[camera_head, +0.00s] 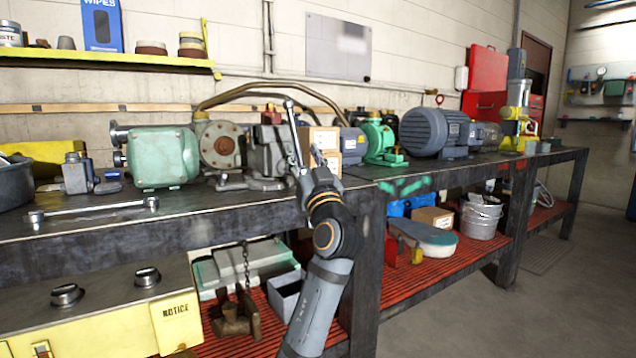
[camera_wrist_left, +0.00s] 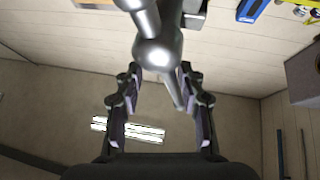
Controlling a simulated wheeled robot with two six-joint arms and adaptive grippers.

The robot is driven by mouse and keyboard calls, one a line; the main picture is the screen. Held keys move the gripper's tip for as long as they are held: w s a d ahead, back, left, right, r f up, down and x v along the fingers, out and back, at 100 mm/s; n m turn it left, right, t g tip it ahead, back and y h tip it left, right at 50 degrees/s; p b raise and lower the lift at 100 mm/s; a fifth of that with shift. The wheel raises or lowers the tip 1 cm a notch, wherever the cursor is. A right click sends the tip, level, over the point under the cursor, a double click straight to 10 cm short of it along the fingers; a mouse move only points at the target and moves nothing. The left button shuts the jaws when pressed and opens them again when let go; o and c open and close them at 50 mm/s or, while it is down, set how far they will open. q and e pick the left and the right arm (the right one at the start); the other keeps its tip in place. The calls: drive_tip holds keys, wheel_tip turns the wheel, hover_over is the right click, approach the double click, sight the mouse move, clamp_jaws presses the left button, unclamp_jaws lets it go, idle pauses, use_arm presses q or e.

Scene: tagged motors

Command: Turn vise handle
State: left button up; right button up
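The grey vise (camera_head: 268,153) stands on the workbench near its front edge. Its metal handle (camera_head: 294,132) is a long bar that leans, with its top end up at the left. In the left wrist view the handle (camera_wrist_left: 158,48) shows a round ball-like part and a thin rod running down between my fingers. My left gripper (camera_head: 307,162) is beside the vise at the handle's lower part. In the left wrist view my left gripper (camera_wrist_left: 160,78) is open, with a finger on each side of the rod and gaps visible. My right gripper is out of view.
A green motor (camera_head: 162,157) stands left of the vise, and cardboard boxes (camera_head: 322,140) are close behind my gripper. A green pump (camera_head: 380,143) and a blue-grey motor (camera_head: 435,132) stand farther right. A wrench (camera_head: 95,210) lies at the bench's left front.

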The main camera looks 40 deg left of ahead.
use_arm(q)
drive_tip(key=w+b+v, duration=0.1)
drive_tip(key=b+v, duration=0.5)
drive_tip(key=v, duration=0.4)
drive_tip(key=shift+w+d+b, duration=0.2)
drive_tip(key=shift+d+b, duration=0.2)
drive_tip(key=shift+f, duration=0.1)
drive_tip(key=shift+c, duration=0.2)
